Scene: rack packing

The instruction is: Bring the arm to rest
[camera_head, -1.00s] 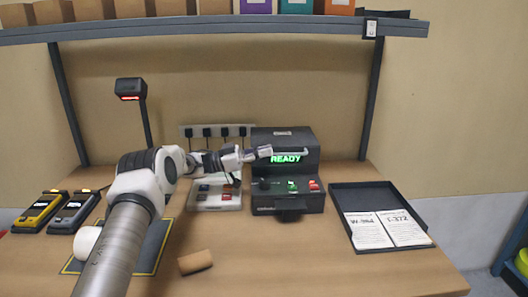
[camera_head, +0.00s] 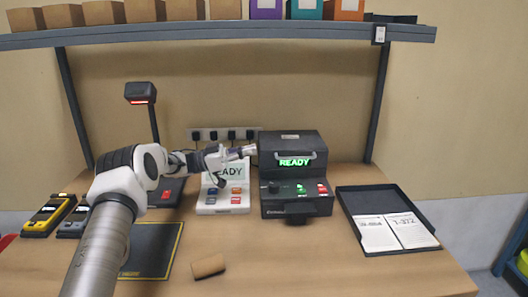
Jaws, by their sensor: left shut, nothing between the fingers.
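My left arm comes in from the lower left, and its gripper (camera_head: 241,153) is shut and empty. It is in the air in front of the back wall, just left of the black machine (camera_head: 292,150) whose green display reads READY. A small white device (camera_head: 222,204) with coloured buttons stands below the gripper, and its panel also reads READY. The gripper appears apart from both. My right gripper is not in view.
A black tray (camera_head: 352,203) with two white cards is at right. A black mat (camera_head: 150,262) lies under my arm. Yellow (camera_head: 48,215) and grey handhelds are at left. A scanner (camera_head: 140,93) stands behind. Boxes line the shelf (camera_head: 230,31) above.

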